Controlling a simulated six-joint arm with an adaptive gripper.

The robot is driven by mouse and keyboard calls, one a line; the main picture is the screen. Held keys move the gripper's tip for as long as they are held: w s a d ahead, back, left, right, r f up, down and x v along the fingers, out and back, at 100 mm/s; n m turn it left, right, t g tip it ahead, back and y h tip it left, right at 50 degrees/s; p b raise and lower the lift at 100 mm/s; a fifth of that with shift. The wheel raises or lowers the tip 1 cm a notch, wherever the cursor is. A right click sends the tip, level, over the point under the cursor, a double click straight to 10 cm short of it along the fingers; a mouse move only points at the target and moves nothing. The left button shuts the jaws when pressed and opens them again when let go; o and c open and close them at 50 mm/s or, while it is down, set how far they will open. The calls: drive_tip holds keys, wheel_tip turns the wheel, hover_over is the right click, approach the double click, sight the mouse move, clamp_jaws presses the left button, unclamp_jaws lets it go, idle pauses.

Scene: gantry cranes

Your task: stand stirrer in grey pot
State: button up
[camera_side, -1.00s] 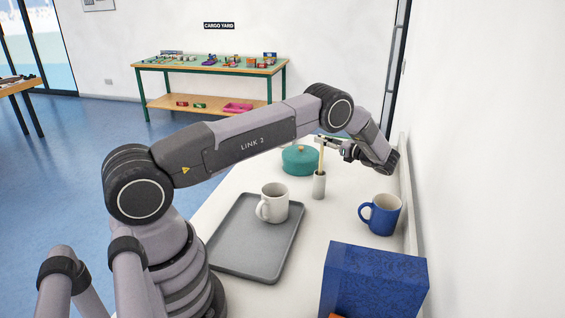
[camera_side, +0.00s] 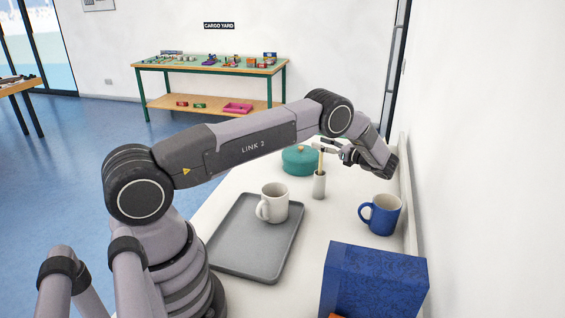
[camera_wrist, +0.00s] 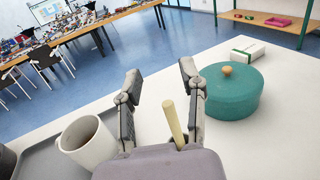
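The stirrer, a thin pale wooden stick (camera_side: 321,160), stands nearly upright in the small grey pot (camera_side: 319,187) in the side view. The stick also shows in the wrist view (camera_wrist: 173,122), between my fingers and closer to the right one. My gripper (camera_wrist: 161,74) is open, with its two fingers spread wide. In the side view my gripper (camera_side: 329,148) is at the stick's upper part, above the pot. The pot is hidden behind the gripper body in the wrist view.
A teal lidded pot (camera_side: 299,160) stands just behind left, with a white box (camera_wrist: 248,47) beyond it. A white mug (camera_side: 275,204) is on a grey tray (camera_side: 232,250). A blue mug (camera_side: 384,215) and blue box (camera_side: 375,280) are nearer. A wall runs along the right.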

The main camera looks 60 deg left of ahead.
drive_tip(key=v, duration=0.7)
drive_tip(key=shift+d, duration=0.3)
drive_tip(key=shift+w, duration=0.1)
idle(0.3)
drive_tip(key=s+d+r+n+t+h, duration=0.1)
drive_tip(key=s+r+n+t+h, duration=0.15)
drive_tip(key=r, duration=0.65)
drive_tip(key=s+r+n+t+h, duration=0.15)
drive_tip(key=s+r+h, duration=0.25)
drive_tip(key=r, duration=0.5)
drive_tip(key=s+d+r+n+t+h, duration=0.4)
drive_tip(key=s+r, duration=0.4)
drive_tip(key=s, duration=0.4)
drive_tip(key=s+d+f+n+t+h, duration=0.1)
drive_tip(key=s+d+n+t+h, duration=0.1)
drive_tip(key=s, duration=0.7)
drive_tip(key=s+d+n+t+h, duration=0.2)
drive_tip(key=s+d+n+h, duration=0.1)
drive_tip(key=s+d, duration=0.4)
drive_tip(key=s+h, duration=0.1)
drive_tip(key=s, duration=0.1)
drive_tip(key=shift+s+f+t, duration=0.3)
drive_tip(key=shift+s+f, duration=0.05)
drive_tip(key=shift+f, duration=0.05)
